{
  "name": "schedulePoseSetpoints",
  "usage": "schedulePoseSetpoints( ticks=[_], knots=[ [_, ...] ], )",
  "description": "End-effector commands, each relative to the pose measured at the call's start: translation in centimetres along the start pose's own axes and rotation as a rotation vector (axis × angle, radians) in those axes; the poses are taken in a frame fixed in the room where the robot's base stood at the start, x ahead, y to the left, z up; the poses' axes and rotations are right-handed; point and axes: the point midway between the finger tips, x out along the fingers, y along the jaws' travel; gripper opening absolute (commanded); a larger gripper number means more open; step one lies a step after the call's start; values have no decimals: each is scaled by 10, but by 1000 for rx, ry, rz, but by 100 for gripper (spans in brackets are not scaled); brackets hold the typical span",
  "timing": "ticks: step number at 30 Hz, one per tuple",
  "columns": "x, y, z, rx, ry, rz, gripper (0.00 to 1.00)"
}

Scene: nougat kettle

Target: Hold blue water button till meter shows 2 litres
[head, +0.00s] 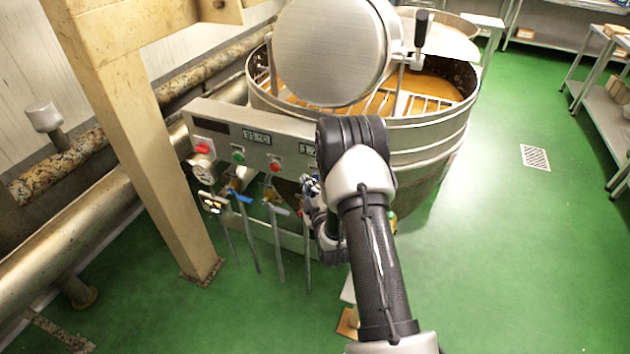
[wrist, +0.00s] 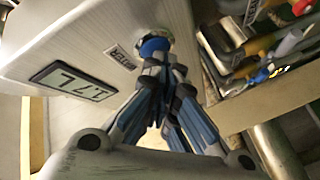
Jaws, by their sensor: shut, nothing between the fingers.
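The blue water button (wrist: 153,46) sits in a metal ring on the grey panel, beside a small label that appears to read WATER (wrist: 122,58). My gripper (wrist: 163,66) is shut and empty, with its fingertips at the button and seeming to touch it. The fingertips cover part of the button, so how far it is pressed cannot be told. The meter (wrist: 72,84) shows upside down in the wrist view and seems to read 1.7 L. In the head view my arm hides most of the meter (head: 308,150) and the button.
The control panel (head: 240,135) also carries red and green buttons and a temperature display (head: 256,137). Valves with blue handles (head: 243,197) and pipes hang below it. The large kettle (head: 430,125) stands behind. A beige post (head: 150,150) is at left.

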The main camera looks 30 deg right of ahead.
Motion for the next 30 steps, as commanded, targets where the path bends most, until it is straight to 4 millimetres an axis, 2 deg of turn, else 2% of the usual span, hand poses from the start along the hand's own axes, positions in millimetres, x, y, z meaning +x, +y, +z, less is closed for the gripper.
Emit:
schedulePoseSetpoints(
  ticks=[11, 22, 30],
  knots=[
    [0, 1, 0, 0, 0, 2, 0],
    [-13, -7, -7, 0, 0, 0, 0],
    [-14, -7, -8, 0, 0, 1, 0]
  ],
)
